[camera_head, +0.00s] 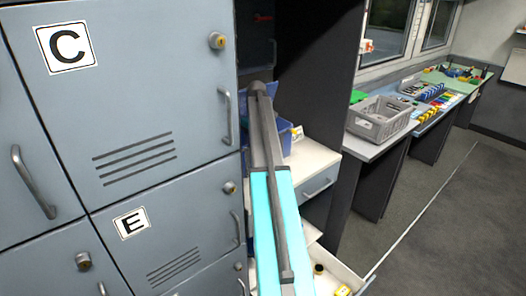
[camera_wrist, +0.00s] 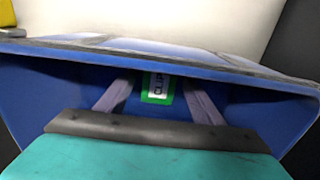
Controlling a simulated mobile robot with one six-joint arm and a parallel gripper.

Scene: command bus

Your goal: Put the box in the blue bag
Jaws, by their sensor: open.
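The blue bag (camera_head: 286,138) stands on the white shelf, partly hidden behind my arm in the head view. In the wrist view the blue bag (camera_wrist: 272,112) fills most of the picture, its open mouth facing my wrist. My gripper (camera_wrist: 158,82) reaches into the bag's opening with its two grey fingers apart. A small green box with a white label reading "CLIP" (camera_wrist: 157,88) shows inside the bag, between and beyond the fingertips. I cannot tell whether a finger touches it. My gripper is hidden in the head view.
Grey lockers (camera_head: 150,110) marked C and E stand close on the left. An open drawer (camera_head: 330,278) with small yellow items lies below the shelf (camera_head: 312,160). A grey crate (camera_head: 382,122) sits on a counter to the right. The floor at right is clear.

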